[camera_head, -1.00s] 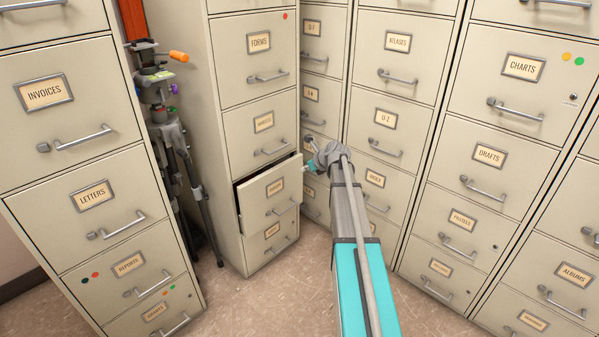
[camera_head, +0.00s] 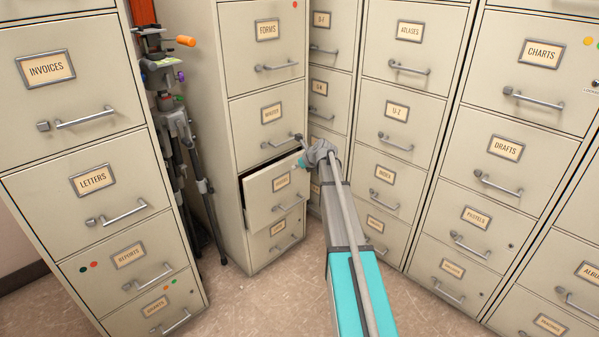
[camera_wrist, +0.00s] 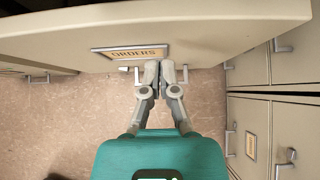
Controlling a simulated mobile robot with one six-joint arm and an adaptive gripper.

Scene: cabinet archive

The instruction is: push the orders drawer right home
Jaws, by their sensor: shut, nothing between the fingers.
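The orders drawer (camera_head: 262,196) stands partly pulled out of the middle cabinet, with a dark gap along its top and left edge. Its front (camera_wrist: 215,42) fills the top of the wrist view, with the ORDERS label (camera_wrist: 130,53) in a metal frame. Its bar handle shows below the label in the head view. My gripper (camera_wrist: 160,68) is shut and empty, its fingertips together at the drawer front, just right of the label. In the head view my gripper (camera_head: 303,162) is by the drawer's upper right corner. I cannot tell whether the tips touch the front.
Filing cabinets stand close on the left (camera_head: 75,150), behind, and on the right (camera_head: 500,190), with protruding bar handles. A tripod (camera_head: 185,140) stands between the left and middle cabinets. The floor (camera_head: 235,300) in front is clear.

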